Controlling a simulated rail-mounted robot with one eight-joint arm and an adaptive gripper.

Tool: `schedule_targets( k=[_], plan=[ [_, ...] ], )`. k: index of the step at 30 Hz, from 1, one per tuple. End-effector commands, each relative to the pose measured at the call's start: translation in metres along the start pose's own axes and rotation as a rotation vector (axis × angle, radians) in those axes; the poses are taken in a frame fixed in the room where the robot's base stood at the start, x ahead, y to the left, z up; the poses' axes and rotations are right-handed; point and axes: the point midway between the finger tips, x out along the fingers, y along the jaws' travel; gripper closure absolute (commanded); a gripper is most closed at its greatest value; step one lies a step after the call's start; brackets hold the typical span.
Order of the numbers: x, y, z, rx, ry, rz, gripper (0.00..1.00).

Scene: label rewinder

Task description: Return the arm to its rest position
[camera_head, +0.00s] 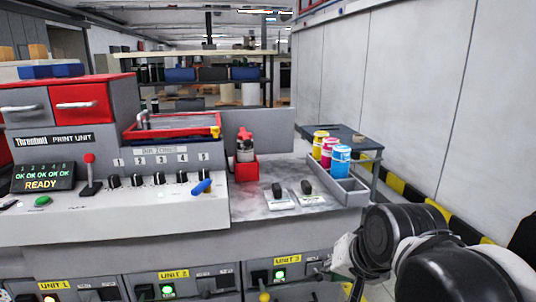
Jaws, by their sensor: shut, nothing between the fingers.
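My arm (405,240) shows at the lower right, in front of the right end of the machine and the wall. Its thick black and light grey links are folded close to the camera. My gripper cannot be made out in this view, so its fingers and anything near them are hidden or out of frame. The print unit (130,215) fills the left and middle, with a dark display (43,177) that reads OK several times and READY.
A red-capped bottle (245,146) sits in a red holder. A pale wall (420,90) with a yellow-black stripe (415,198) bounds the right side.

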Motion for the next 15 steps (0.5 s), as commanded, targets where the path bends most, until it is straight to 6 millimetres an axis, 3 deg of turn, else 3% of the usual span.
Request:
schedule_targets(
  k=[6, 15],
  plan=[
    [-0.024, 0.053, 0.027, -0.187, 0.049, 0.075, 1.0],
    [-0.034, 0.084, 0.047, -0.323, 0.068, 0.131, 1.0]
  ],
)
